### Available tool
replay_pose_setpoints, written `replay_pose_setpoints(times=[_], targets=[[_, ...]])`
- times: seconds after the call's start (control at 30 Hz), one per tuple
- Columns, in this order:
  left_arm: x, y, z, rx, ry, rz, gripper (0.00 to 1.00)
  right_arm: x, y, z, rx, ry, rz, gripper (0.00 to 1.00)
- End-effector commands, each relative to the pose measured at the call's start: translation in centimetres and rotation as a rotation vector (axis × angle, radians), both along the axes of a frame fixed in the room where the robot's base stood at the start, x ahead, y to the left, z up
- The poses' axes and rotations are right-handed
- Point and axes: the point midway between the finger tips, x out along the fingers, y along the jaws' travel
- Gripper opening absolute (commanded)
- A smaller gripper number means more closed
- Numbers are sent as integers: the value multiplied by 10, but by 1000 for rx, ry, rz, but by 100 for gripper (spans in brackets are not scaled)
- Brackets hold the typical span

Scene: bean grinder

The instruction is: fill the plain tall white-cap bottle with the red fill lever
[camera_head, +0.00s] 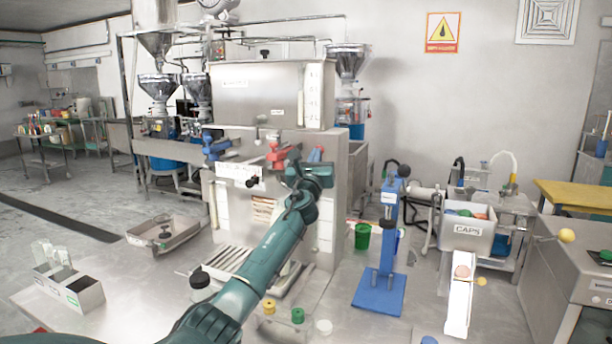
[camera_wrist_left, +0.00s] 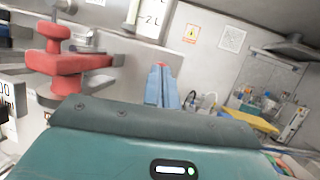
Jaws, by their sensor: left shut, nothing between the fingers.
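The red fill lever (camera_head: 278,155) is on the front of the steel filling machine (camera_head: 268,92). It shows large at the left of the left wrist view (camera_wrist_left: 68,65). My left gripper (camera_head: 292,168) is shut and empty, just right of the red lever and in front of the machine. Its fingertips are hard to make out, and I cannot tell whether they touch the lever. A round white cap (camera_head: 324,327) shows low on the worktop, beside green and yellow caps. I cannot make out a tall bottle under it.
Blue levers flank the red one, at left (camera_head: 214,148) and right (camera_head: 315,154). A blue press stand (camera_head: 380,290) stands to the right, with a caps bin (camera_head: 468,231) and white chute (camera_head: 457,305) beyond. A steel tray (camera_head: 163,234) lies at left.

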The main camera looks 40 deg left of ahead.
Motion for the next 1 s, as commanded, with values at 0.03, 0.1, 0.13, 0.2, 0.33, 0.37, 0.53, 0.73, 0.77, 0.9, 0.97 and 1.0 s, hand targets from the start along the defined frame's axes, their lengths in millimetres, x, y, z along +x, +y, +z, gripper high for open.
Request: replay_pose_setpoints(times=[0.03,0.1,0.13,0.2,0.33,0.37,0.53,0.73,0.77,0.9,0.97,1.0], targets=[[5,1,2,0,-2,1,0,-1,1,-3,0,-3,6,78],[11,2,5,0,-1,1,0,-2,3,-3,2,-5,13,78],[13,3,6,1,-1,1,0,-2,4,-3,3,-6,15,78],[17,4,10,0,-1,1,0,-1,6,-3,7,-10,17,78],[24,6,16,1,-1,1,0,2,7,0,10,-22,18,78],[26,6,17,1,0,0,0,3,7,1,10,-26,19,78],[31,8,21,1,0,0,0,7,7,3,13,-40,18,78],[34,9,23,1,0,0,0,9,8,3,14,-44,19,78],[35,9,24,1,0,0,0,9,8,3,14,-44,19,78],[35,9,24,0,0,-1,0,8,8,2,14,-44,19,78],[36,9,24,0,0,-1,0,8,8,2,13,-43,20,78],[35,9,24,0,0,-1,0,8,8,2,13,-43,20,78]])
